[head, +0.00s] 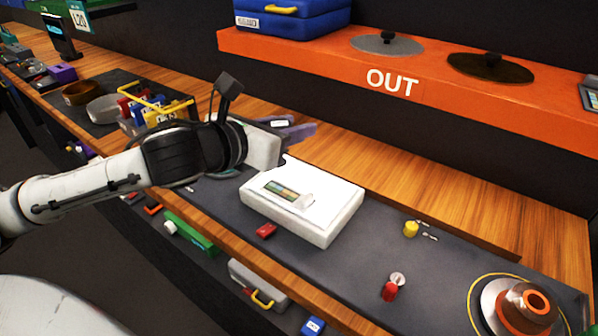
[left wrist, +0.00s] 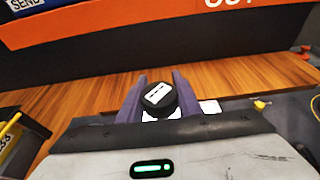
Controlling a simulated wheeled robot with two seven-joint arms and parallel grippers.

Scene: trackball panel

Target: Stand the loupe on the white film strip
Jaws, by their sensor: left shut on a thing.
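My left gripper (head: 298,132) has purple fingers and is shut on a dark, round-topped thing that looks like the loupe (left wrist: 158,96), with a white label on top and a white part below. In the head view the loupe is mostly hidden by the gripper. The gripper is above the counter, just behind the back left corner of a white box (head: 335,222). The film strip (head: 283,191), with coloured frames and a whitish edge, lies flat on top of this box. The loupe is apart from the strip. My right gripper is not in view.
An orange shelf (head: 480,95) marked OUT runs behind, holding a blue case (head: 292,22) and round lids. A yellow knob (head: 411,229), red switch (head: 390,290) and ringed ball housing (head: 520,305) are to the right. Containers crowd the left.

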